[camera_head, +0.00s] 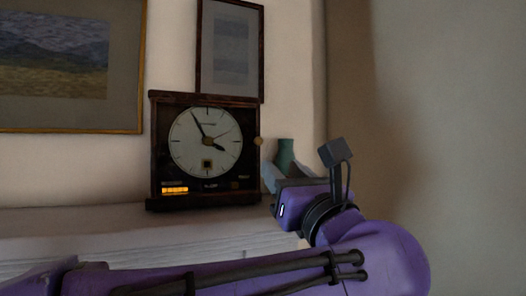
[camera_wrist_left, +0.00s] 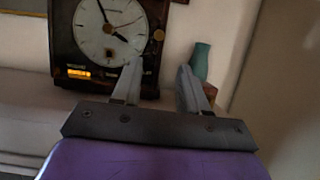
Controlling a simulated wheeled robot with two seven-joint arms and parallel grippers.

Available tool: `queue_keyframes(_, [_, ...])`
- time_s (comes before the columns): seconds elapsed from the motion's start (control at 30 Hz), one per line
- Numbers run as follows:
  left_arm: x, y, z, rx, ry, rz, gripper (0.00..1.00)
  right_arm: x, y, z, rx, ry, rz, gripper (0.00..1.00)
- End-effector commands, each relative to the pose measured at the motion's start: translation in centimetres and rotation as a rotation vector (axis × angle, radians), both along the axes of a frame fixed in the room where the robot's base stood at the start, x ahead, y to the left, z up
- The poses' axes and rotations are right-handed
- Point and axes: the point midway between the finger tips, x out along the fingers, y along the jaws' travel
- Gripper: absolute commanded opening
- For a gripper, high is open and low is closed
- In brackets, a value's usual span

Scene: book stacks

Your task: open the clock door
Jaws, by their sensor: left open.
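The clock (camera_head: 205,145) is a dark wooden box with a white round face, standing upright on a white ledge; its door looks shut. A small round brass knob (camera_head: 257,141) sits on its right edge. In the left wrist view the clock (camera_wrist_left: 108,30) is at the upper left, with the knob (camera_wrist_left: 158,35) just beyond the fingertips. My left gripper (camera_head: 273,171) is open and empty, low and to the right of the clock. In the left wrist view its fingers (camera_wrist_left: 158,72) are apart, the knob showing above the gap between them. My right gripper is not in view.
A green vase (camera_head: 285,153) stands right of the clock, behind my left gripper; it also shows in the left wrist view (camera_wrist_left: 201,60). Framed pictures hang on the wall above. The ledge (camera_head: 90,222) left of the clock is clear.

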Motion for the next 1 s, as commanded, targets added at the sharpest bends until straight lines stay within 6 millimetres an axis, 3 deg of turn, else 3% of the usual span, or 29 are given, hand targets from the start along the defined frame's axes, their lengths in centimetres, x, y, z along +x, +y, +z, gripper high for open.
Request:
queue_keyframes(0.13, [1.1, 0.6, 1.5, -0.017, -0.007, -0.003, 0.43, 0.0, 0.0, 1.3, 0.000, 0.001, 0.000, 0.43])
queue_keyframes(0.5, [7.7, 3.3, 4.3, -0.011, -0.006, -0.002, 0.43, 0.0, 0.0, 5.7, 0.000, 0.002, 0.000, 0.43])
queue_keyframes(0.87, [8.8, 3.7, 4.3, -0.009, -0.006, -0.002, 0.43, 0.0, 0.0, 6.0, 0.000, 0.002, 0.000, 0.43])
queue_keyframes(0.9, [8.8, 3.7, 4.3, -0.009, -0.006, -0.002, 0.40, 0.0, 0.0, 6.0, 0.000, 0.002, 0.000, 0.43])
queue_keyframes(1.0, [8.8, 3.7, 4.2, -0.009, -0.006, -0.002, 0.08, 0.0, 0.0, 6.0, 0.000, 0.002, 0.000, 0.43])
